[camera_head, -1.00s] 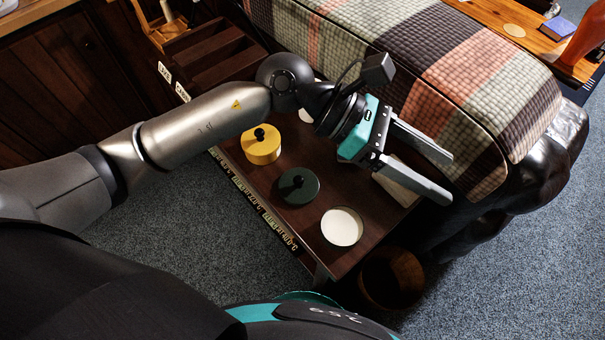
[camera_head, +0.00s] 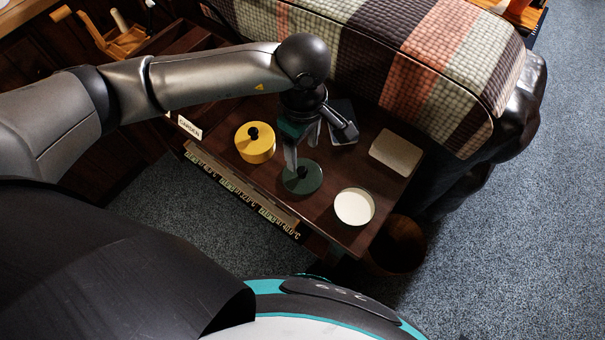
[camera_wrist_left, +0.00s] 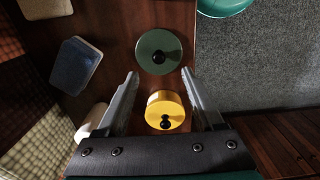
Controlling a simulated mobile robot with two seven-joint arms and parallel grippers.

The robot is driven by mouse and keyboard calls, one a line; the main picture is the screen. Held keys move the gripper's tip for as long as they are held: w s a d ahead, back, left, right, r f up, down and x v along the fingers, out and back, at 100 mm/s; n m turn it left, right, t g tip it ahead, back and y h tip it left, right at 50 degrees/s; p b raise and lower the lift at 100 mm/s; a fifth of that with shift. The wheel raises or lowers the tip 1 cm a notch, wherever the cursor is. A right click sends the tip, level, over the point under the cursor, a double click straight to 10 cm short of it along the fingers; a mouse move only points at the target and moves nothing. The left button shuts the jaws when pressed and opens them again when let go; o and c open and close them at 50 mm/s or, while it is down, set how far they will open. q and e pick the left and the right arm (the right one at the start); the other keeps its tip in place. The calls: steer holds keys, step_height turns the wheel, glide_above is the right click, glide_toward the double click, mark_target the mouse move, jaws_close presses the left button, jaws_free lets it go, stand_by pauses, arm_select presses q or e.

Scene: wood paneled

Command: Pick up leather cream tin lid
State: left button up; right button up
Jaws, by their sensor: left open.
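A flat dark green round lid with a black knob (camera_head: 302,179) lies on the dark wooden table; I cannot tell for certain that it is the leather cream tin lid. It also shows in the wrist view (camera_wrist_left: 158,54). A yellow round tin with a black knob on top (camera_head: 255,146) stands to its left, and in the wrist view (camera_wrist_left: 165,112) it appears between my fingers. My left gripper (camera_head: 303,150) points down, open and empty, above the table close to the green lid; its fingers also show in the wrist view (camera_wrist_left: 160,75). My right gripper is not visible.
A round cream-white tin (camera_head: 354,206) stands near the table's front right corner. A beige block (camera_head: 396,153) and a dark flat item (camera_head: 343,122) lie behind. A white cylinder (camera_wrist_left: 91,121) is close to my finger. The plaid-covered bench (camera_head: 400,60) borders the far side.

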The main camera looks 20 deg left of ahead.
mark_target(302, 169)
arm_select(q)
step_height(302, 169, down, 9)
steer(key=shift+w+a+r+b, duration=0.1)
steer(key=shift+w+b, duration=0.05)
steer(key=shift+b, duration=0.6)
steer(key=c, duration=0.9)
steer(key=shift+c, duration=0.9)
jaws_close()
